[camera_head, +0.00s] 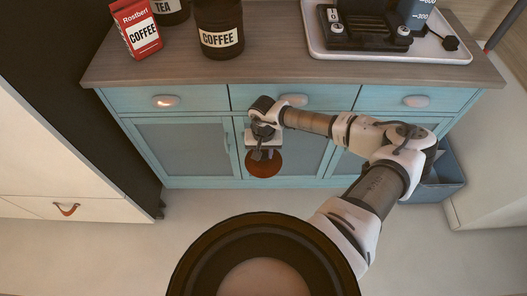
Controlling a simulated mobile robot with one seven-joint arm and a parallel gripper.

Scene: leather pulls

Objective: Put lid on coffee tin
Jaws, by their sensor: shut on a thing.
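The coffee tin (219,30) is black with a white COFFEE label. It stands upright on the wooden counter near its back, and its top is cut off by the upper edge of the view. My gripper (262,156) is in front of the blue cabinet, lower in the picture than the tin and apart from it. It is shut on a round brown disc, the lid (264,166). The fingers cover part of the lid's upper side.
A red and white coffee packet (136,28) and a black tea tin (171,10) stand left of the coffee tin. A white tray (440,50) with a dark appliance (364,30) is at right. The front strip of the counter (215,72) is clear.

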